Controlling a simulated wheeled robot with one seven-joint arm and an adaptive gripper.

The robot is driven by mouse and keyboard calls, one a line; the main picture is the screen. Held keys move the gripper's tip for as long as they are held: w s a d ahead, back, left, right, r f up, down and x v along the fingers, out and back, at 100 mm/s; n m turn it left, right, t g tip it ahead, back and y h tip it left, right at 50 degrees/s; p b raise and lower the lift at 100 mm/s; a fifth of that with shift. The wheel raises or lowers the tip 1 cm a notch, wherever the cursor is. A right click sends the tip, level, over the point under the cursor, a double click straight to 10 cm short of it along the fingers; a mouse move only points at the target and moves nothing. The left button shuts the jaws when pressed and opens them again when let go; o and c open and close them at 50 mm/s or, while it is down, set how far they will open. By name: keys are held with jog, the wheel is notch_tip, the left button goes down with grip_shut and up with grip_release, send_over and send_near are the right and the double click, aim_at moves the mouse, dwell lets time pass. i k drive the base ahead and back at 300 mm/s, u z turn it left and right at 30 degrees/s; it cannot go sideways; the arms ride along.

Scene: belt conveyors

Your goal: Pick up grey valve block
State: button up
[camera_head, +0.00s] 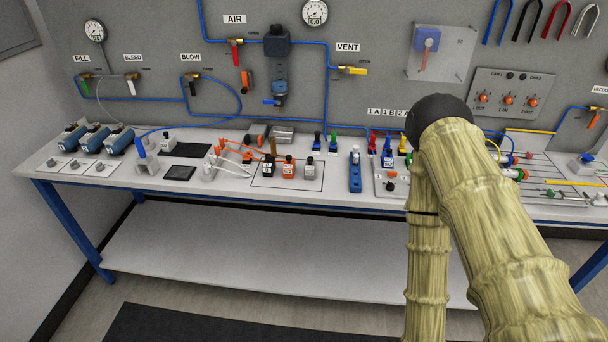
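A small block with a light grey body and a dark top (309,169) stands on the bench. It is the rightmost of three similar blocks in a thin black outlined area and looks like the grey valve block. Another pale grey block with a dark top (168,143) stands farther left, beside a black pad. My arm, with a tan, bark-like surface and a black joint, fills the right side. My gripper is not in view, and nothing touches the grey block.
The white bench top (215,193) has a blue frame and a lower shelf. Orange-handled tools (232,152) lie left of the blocks; a blue upright piece (355,172) stands right. Behind is a grey panel with hoses and valves. My arm hides part of the right bench.

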aim_at(310, 169)
jog(key=u, duration=1.85)
jog(key=i, duration=1.15)
jog(key=z, duration=2.05)
